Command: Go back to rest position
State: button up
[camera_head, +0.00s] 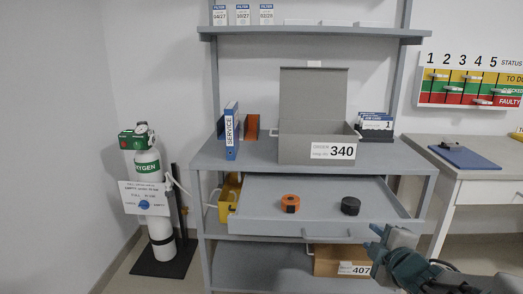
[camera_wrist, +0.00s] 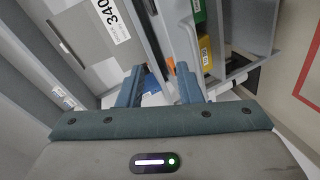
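My gripper (camera_head: 373,238) is at the lower right in the head view, by the right front of the pulled-out grey drawer (camera_head: 255,217). In the wrist view, the two blue fingers of my gripper (camera_wrist: 160,70) stand apart with nothing held between them. An orange roll (camera_head: 290,204) and a black roll (camera_head: 350,206) lie in the drawer, apart from my gripper.
A grey open-lidded box marked 340 (camera_head: 317,149) and a blue SERVICE binder (camera_head: 231,131) stand on the bench. A cardboard box marked 407 (camera_head: 340,262) sits below. An oxygen cylinder (camera_head: 160,232) stands left, a desk (camera_head: 480,180) right.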

jog(key=s+r+m+g+h+p, duration=0.4)
jog(key=r+m+g+p, duration=0.1)
jog(key=r+m+p, duration=0.7)
jog(key=s+a+r+m+g+y+p, duration=0.3)
jog(key=s+a+r+g+p, duration=0.3)
jog(key=s+a+p, duration=0.5)
jog(key=shift+s+r+g+p, duration=0.35)
jog(key=shift+r+g+p, duration=0.1)
jog(key=shift+p, duration=0.2)
